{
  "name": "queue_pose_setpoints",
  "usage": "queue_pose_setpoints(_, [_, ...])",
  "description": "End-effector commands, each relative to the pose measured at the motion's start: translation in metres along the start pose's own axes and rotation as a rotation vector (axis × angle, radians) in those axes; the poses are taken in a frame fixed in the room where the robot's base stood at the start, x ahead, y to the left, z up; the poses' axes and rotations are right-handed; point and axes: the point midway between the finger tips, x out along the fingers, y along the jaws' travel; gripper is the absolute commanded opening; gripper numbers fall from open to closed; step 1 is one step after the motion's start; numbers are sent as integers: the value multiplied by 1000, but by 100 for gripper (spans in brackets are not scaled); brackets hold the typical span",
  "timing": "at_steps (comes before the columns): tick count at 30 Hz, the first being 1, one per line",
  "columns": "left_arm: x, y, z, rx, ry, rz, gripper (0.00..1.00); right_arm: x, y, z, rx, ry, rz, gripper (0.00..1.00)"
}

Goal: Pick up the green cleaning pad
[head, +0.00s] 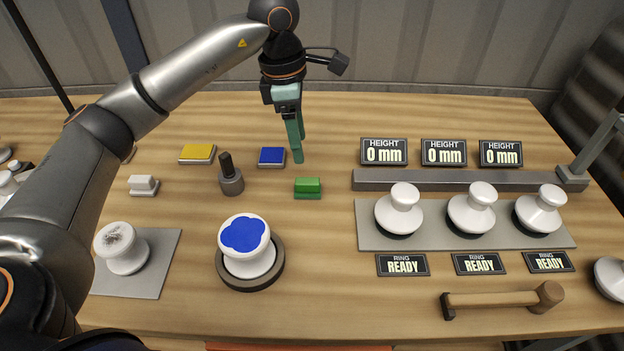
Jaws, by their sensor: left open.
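The green cleaning pad (307,187) lies on the wooden table near the middle, a small block with a lighter green top and darker base. My left gripper (297,157) points down, above and behind the pad, apart from it. Its teal fingers are seen nearly edge-on; it is open, and nothing shows between them. My right gripper is not in view.
A blue pad (271,157), yellow pad (197,153), dark stamp-like tool (230,178) and white block (143,185) stand nearby. A blue-marked insulator (246,245) sits in a dark ring. Several insulators stand on a grey mat (375,237) at right. A mallet (500,300) lies in front.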

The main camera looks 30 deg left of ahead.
Motion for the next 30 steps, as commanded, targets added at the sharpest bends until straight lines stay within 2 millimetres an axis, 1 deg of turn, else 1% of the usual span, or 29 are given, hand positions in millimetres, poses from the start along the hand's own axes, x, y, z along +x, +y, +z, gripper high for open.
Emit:
queue_pose_setpoints(1, [11, -1, -1, 0, 4, -5, 65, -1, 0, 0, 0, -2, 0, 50])
queue_pose_setpoints(3, [24, -1, -1, 0, 4, -4, 65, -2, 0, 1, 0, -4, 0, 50])
queue_pose_setpoints(6, [38, 0, 0, 0, 2, -3, 65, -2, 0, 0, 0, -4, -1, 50])
queue_pose_setpoints(14, [59, 0, 1, 1, 1, -3, 65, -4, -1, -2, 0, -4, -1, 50])
queue_pose_setpoints(21, [94, 2, 2, 0, 1, -3, 65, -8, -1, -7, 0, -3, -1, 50])
queue_pose_setpoints(24, [101, 2, 2, 1, 0, -2, 65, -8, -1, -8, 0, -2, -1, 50])
queue_pose_setpoints(30, [102, 2, 2, 1, 0, -1, 65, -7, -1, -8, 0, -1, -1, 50])
